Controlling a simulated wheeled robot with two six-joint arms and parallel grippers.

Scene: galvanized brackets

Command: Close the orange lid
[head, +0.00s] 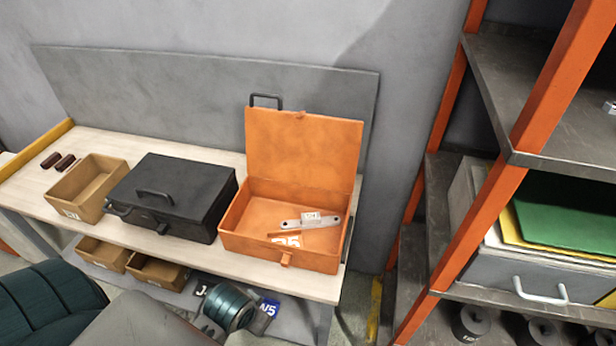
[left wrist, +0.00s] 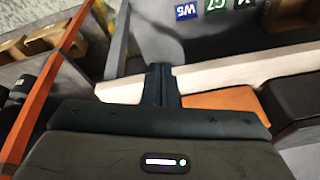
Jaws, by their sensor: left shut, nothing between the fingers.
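The orange box (head: 330,262) stands on the bench. Its orange lid (head: 303,147) is open, standing up at the back, with a dark handle at its top left. A grey metal bracket (head: 297,223) with a white tag lies inside. In the left wrist view, part of an orange surface (left wrist: 215,98) shows beside the fingers. My left gripper (left wrist: 161,75) is shut and empty, close to the pale bench edge. Whether it touches anything cannot be told. My right gripper is not in view.
A black closed case (head: 172,190) stands left of the orange box. A cardboard bin (head: 90,190) is further left on the bench (head: 105,141). More bins sit on the shelf below. An orange-framed rack (head: 466,226) stands at the right. A grey panel (head: 200,95) backs the bench.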

